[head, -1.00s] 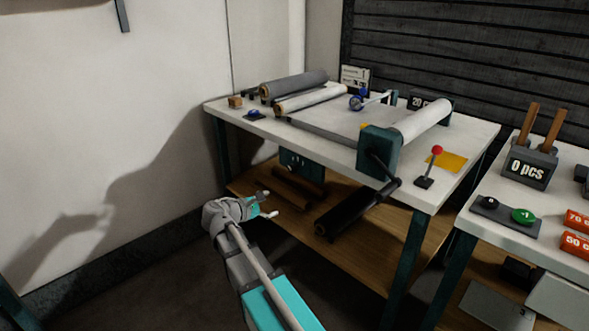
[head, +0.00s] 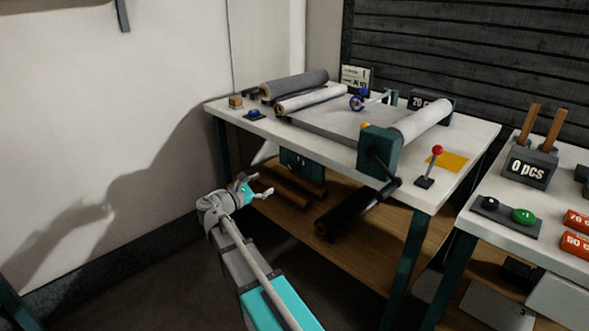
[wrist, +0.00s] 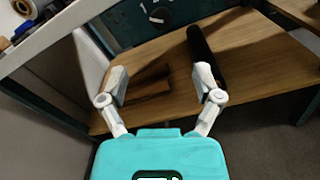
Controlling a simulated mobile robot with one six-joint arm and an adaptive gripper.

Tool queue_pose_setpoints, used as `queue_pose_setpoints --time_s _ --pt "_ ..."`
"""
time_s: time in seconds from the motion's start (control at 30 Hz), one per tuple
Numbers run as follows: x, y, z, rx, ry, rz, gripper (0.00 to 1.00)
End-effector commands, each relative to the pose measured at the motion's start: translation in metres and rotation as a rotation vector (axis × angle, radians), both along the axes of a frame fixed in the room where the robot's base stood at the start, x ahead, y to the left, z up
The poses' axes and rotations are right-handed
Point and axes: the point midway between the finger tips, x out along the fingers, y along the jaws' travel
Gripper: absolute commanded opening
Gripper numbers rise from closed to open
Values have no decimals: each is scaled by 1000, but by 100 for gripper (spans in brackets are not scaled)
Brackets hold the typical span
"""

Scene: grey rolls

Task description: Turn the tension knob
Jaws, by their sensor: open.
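A round black knob with a pale pointer (wrist: 159,16) sits on a dark teal panel (wrist: 124,22) with white numbers, at the top of the wrist view. In the head view this panel (head: 301,163) hangs under the front edge of the white table (head: 470,160); the knob is too small there to make out clearly. My gripper (head: 258,188) is open and empty, in front of and below the panel. Its two fingers, spread apart, also show in the wrist view (wrist: 162,78). They are apart from the knob.
A wooden shelf (head: 345,258) lies below, with a black roll (head: 345,211) and brown rolls on it. A crank handle (head: 383,172) and a red-topped lever (head: 431,166) are at the table's right front. Open floor lies left of the table.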

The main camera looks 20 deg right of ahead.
Motion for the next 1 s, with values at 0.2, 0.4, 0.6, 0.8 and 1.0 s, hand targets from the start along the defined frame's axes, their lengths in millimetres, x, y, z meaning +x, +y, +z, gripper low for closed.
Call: queue_pose_setpoints --time_s 0.2,0.4,0.6,0.8,1.0 --pt "7 -19 0 0 -1 -3 83" --pt "17 -45 0 1 -1 -3 83" --pt "27 -73 0 1 -1 -3 83" --pt "36 -100 0 0 -1 -3 83" --pt "43 -118 0 1 -1 -2 83"
